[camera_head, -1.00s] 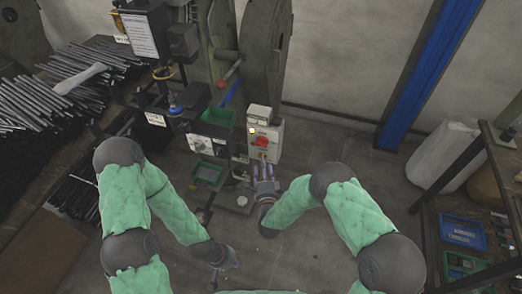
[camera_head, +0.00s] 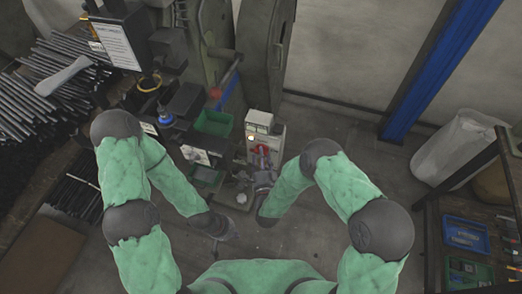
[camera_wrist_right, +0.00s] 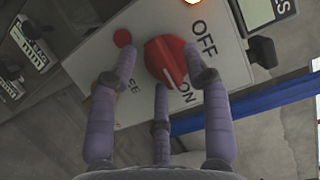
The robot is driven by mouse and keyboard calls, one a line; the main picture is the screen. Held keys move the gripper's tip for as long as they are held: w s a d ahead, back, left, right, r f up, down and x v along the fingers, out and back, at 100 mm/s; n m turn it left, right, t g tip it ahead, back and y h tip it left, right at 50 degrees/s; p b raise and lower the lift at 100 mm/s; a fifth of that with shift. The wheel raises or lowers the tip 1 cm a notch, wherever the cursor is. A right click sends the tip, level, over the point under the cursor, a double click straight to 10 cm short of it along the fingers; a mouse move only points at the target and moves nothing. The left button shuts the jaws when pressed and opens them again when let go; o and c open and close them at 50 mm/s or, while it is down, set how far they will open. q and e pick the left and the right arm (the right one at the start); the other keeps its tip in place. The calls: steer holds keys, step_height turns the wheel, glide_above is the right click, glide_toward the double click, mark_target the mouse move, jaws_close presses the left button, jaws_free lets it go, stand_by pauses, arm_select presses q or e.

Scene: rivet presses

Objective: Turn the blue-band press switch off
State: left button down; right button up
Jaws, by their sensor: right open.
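The red rotary switch (camera_wrist_right: 166,60) sits on a light control box, with OFF printed above right of it and ON below right. Its white mark appears to point toward ON. In the head view the switch (camera_head: 261,150) is partly covered by my right gripper (camera_head: 263,165). In the right wrist view my right gripper (camera_wrist_right: 163,85) is open, its fingers spread around the knob's near side. One fingertip is close to the knob's right edge; contact cannot be told. My left gripper (camera_head: 225,232) hangs low, away from the box; its jaws are too small to read.
A small red button (camera_wrist_right: 122,37) is beside the knob, and a lit lamp (camera_head: 250,138) is above it. Green bins (camera_head: 213,122) stand left of the box. A bench with rods (camera_head: 50,115) is at left, a shelf with a blue tray (camera_head: 466,235) at right.

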jaws_close()
steer(key=shift+r, duration=0.1)
stand_by(0.4)
steer(key=shift+a+r+n+g+h+p, duration=0.1)
steer(key=shift+r+n+g+h+p, duration=0.1)
steer(key=shift+n+g+h+p, duration=1.5)
steer(key=shift+a+r+n+g+h+p, duration=0.2)
steer(key=shift+n+p, duration=0.9)
steer(key=shift+n, duration=1.65)
steer(key=shift+d+r+n+g+h+p, duration=0.15)
steer(key=shift+n+g+h+p, duration=0.8)
steer(key=shift+n, duration=1.3)
steer(key=shift+t+p, duration=0.25)
steer(key=shift+p, duration=0.25)
